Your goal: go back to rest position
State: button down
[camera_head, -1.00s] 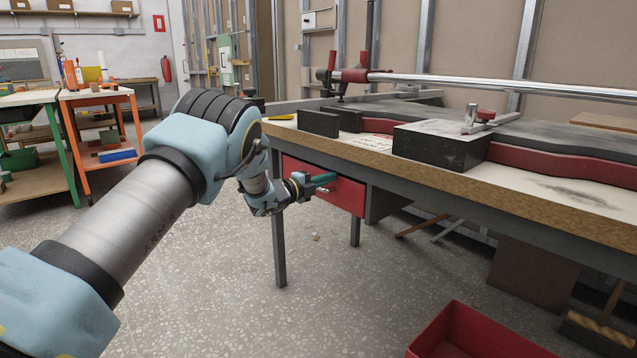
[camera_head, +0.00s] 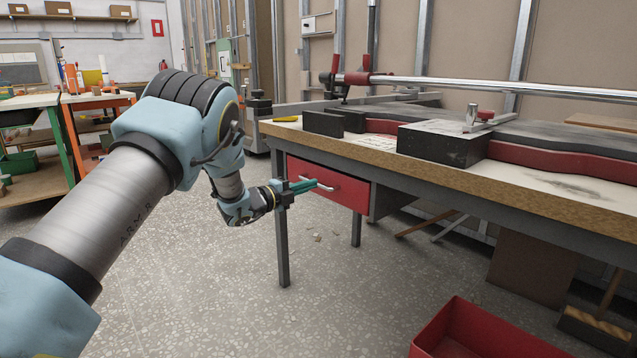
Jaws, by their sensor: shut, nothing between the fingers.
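My gripper (camera_head: 308,187) is shut and empty, in the middle of the head view. Its teal fingers point right toward the red drawer (camera_head: 347,188) under the workbench. The fingertips overlap the drawer's pale bar handle (camera_head: 322,185) in the picture; I cannot tell whether they touch it. The drawer front looks roughly flush with the bench frame. My arm reaches in from the lower left with its elbow bent high.
The workbench (camera_head: 440,180) fills the right side, with a black block (camera_head: 440,143) and a clamp bar (camera_head: 500,87) on top. A red bin (camera_head: 470,335) stands on the floor at lower right. An orange-legged table (camera_head: 75,140) is at left.

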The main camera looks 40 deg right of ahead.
jog(key=shift+w+a, duration=0.15)
jog(key=shift+a, duration=2)
